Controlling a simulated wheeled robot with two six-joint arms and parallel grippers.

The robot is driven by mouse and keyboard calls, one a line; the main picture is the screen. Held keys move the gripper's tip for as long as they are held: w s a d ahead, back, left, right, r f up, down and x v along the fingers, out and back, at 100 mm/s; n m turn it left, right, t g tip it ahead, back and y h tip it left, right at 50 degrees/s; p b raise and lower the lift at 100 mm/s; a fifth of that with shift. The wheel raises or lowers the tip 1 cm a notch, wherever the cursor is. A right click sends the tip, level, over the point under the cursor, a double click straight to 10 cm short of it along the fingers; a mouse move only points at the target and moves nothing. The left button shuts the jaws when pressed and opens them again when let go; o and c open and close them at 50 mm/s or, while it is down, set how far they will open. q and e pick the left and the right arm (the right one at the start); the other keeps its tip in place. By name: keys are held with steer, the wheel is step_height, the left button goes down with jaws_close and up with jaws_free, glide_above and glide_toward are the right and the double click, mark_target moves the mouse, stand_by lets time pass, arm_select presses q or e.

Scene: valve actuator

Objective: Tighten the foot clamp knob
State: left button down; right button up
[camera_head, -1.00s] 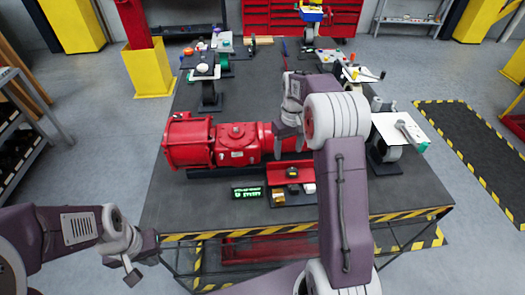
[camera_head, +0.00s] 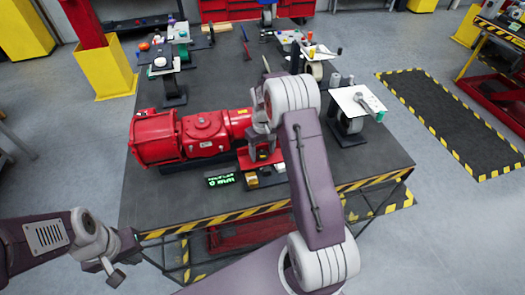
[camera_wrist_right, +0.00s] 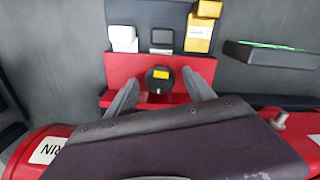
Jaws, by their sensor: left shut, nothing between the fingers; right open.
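The foot clamp knob (camera_wrist_right: 159,78) is a round black knob with a yellow mark, on a red foot bracket (camera_wrist_right: 118,68) at the front of the red valve actuator (camera_head: 204,136). My right gripper (camera_wrist_right: 160,80) is open. In the right wrist view its two grey fingers stand on either side of the knob, with visible gaps. I cannot tell its height over the knob. In the head view my right arm partly covers the bracket. My left gripper (camera_head: 115,277) is shut and empty, off the table's front left corner.
A white-topped stand (camera_head: 357,100) is at the right. More stands and tools occupy the back. The table's front edge has yellow-black stripes.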

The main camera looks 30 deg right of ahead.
jaws_close()
steer(key=m+p, duration=0.1)
steer(key=m, duration=0.3)
steer(key=m+p, duration=0.1)
steer(key=m, duration=0.3)
steer(key=shift+m, duration=0.4)
stand_by(0.5)
jaws_free()
